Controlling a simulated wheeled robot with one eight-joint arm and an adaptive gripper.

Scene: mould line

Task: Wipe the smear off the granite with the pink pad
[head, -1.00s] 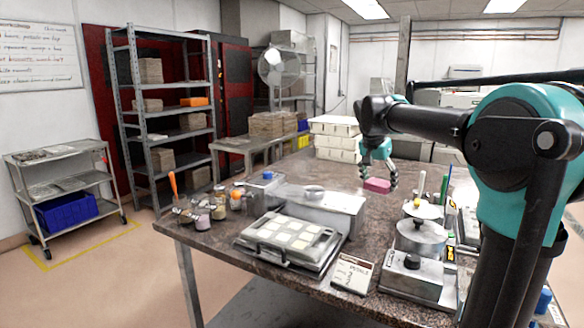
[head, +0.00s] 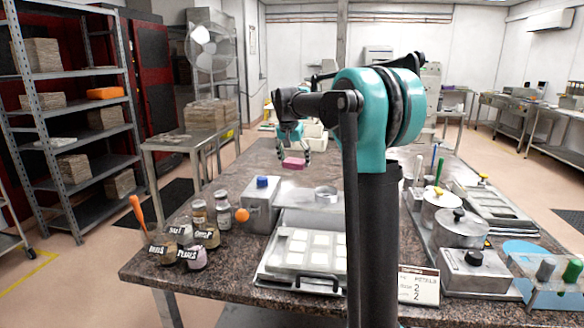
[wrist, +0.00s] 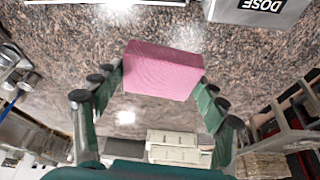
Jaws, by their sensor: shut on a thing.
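The pink pad (head: 293,163) is a small block held at the tip of my gripper (head: 293,151), over the far part of the granite table. In the wrist view the pink pad (wrist: 162,70) sits between the fingertips of my gripper (wrist: 162,80), which is shut on it. The speckled brown granite (wrist: 60,40) spreads beneath. I cannot tell whether the pad touches the granite. Pale bright patches on the granite look like lamp reflections; I cannot make out a smear for certain. My arm hides part of the table.
Several small jars (head: 200,213), a metal box with a blue knob (head: 262,205) and a mould tray (head: 300,250) stand on the near left. Metal pots (head: 460,228) stand on the right. White boxes lie beyond my gripper. Granite left of my gripper looks clear.

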